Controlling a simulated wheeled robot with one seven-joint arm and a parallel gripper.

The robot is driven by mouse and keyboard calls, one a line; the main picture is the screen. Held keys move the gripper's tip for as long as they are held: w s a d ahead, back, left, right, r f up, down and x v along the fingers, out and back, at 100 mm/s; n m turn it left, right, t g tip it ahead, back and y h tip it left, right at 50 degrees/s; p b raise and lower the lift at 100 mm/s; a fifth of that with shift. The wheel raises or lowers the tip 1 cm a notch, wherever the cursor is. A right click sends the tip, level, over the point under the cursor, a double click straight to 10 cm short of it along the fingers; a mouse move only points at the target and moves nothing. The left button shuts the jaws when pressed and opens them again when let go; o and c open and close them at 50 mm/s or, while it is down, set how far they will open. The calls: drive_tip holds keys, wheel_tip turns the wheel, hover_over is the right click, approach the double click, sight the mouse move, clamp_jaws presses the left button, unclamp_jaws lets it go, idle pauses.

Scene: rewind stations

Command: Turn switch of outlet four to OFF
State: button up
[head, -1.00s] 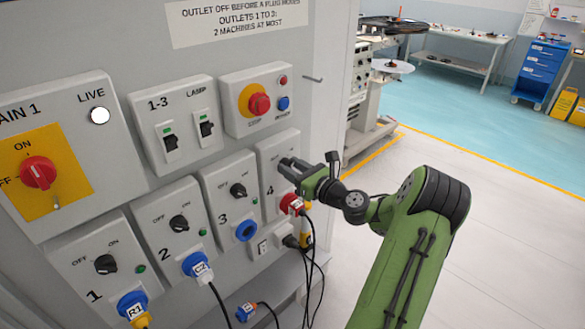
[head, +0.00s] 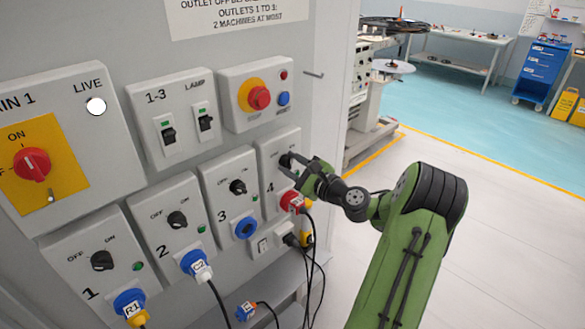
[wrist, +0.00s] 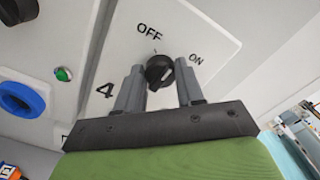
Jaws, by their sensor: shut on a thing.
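The black knob switch of outlet four (wrist: 160,72) sits on a pale grey panel (wrist: 215,25) marked 4, with OFF and ON printed above and to its right. It also shows in the head view (head: 286,160), partly covered by my gripper. My gripper (wrist: 159,85) has one finger on each side of the knob and is shut on it. In the head view my gripper (head: 296,170) reaches the panel from the right. I cannot clearly tell which label the knob points to. A red plug (head: 291,202) is in the socket below.
Similar knobs of outlet three (head: 238,187), outlet two (head: 177,220) and outlet one (head: 102,260) are to the left. A red main switch (head: 32,164) and a red stop button (head: 260,98) are on the cabinet. Cables hang below outlet four. Open floor lies right.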

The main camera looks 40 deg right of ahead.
drive_tip(key=n+b, duration=0.1)
drive_tip(key=n, duration=0.1)
drive_tip(key=n+b, duration=0.2)
drive_tip(key=n, duration=0.1)
drive_tip(key=shift+f+n, duration=0.25)
drive_tip(key=shift+n, duration=0.05)
drive_tip(key=shift+n+b, duration=1.85)
drive_tip(key=shift+n, duration=0.25)
drive_tip(key=o, duration=1)
drive_tip(key=shift+o, duration=0.2)
drive_tip(key=s, duration=1.5)
drive_tip(key=shift+s+d, duration=0.15)
drive_tip(key=shift+s, duration=0.25)
